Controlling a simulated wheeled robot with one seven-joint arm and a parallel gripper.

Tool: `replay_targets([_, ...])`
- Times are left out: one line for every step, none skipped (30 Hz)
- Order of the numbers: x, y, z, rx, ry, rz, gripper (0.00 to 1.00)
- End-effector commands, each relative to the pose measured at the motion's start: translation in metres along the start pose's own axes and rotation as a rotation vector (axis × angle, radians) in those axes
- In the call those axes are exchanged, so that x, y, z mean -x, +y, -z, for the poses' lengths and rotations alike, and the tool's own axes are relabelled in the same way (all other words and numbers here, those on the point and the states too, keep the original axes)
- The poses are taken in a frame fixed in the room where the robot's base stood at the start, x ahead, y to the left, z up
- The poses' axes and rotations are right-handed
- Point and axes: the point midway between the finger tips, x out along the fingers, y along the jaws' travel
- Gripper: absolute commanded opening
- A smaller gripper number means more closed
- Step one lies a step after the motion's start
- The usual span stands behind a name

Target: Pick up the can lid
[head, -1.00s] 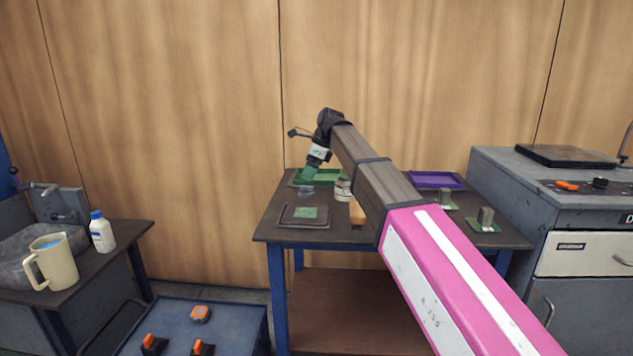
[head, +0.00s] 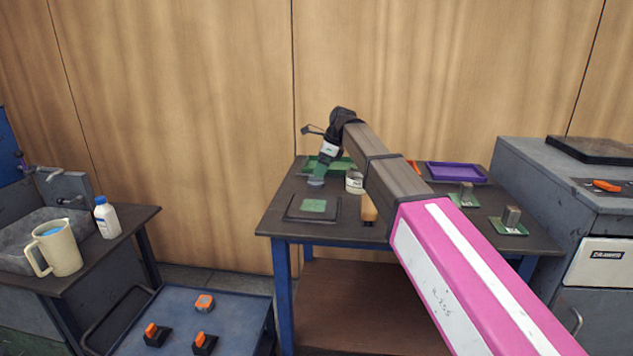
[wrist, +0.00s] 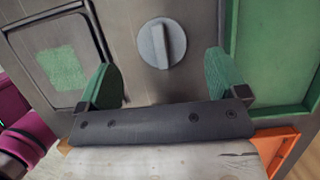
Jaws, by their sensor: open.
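The can lid is a grey round disc with a raised bar across its top. It lies on the table in the wrist view (wrist: 153,48), just beyond the gap between my fingertips. In the head view the lid (head: 316,182) shows small, just below my gripper (head: 319,171). In the wrist view my gripper (wrist: 164,68) is open, with one green finger to each side of the lid's line and nothing between them. The exact height of the fingertips above the lid is hard to tell.
A white can (head: 354,182) stands right of the lid. A dark tray with a green pad (head: 314,205) lies in front, a green tray (head: 343,163) behind, and a purple tray (head: 456,172) at back right.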

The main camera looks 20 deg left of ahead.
Motion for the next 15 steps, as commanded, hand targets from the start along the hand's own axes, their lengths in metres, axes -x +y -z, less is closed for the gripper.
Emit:
replay_targets([-0.004, 0.000, 0.000, 0.000, 0.000, -0.001, 0.91])
replay_targets([-0.007, 0.000, 0.000, 0.000, 0.000, -0.001, 0.91])
replay_targets([-0.012, -0.001, 0.000, 0.000, 0.001, -0.001, 0.91])
replay_targets([-0.016, -0.001, 0.001, 0.000, 0.001, -0.001, 0.91])
replay_targets([-0.020, -0.001, 0.001, 0.000, 0.001, -0.001, 0.91])
replay_targets([-0.026, -0.001, 0.001, 0.001, 0.001, -0.002, 0.91])
replay_targets([-0.030, -0.001, 0.001, 0.001, 0.001, -0.002, 0.91])
replay_targets([-0.035, -0.001, 0.000, 0.001, 0.001, -0.002, 0.91])
replay_targets([-0.040, -0.001, 0.000, 0.001, 0.001, -0.001, 0.91])
replay_targets([-0.044, -0.001, 0.000, 0.001, 0.001, -0.001, 0.91])
replay_targets([-0.046, -0.001, 0.000, 0.001, 0.001, -0.001, 0.91])
replay_targets([-0.048, -0.001, 0.000, 0.001, 0.001, -0.001, 0.91])
replay_targets([-0.049, -0.001, 0.000, 0.001, 0.000, -0.001, 0.91])
replay_targets([-0.049, -0.001, 0.000, 0.001, 0.000, 0.000, 0.91])
replay_targets([-0.049, -0.001, 0.000, 0.001, 0.000, 0.000, 0.91])
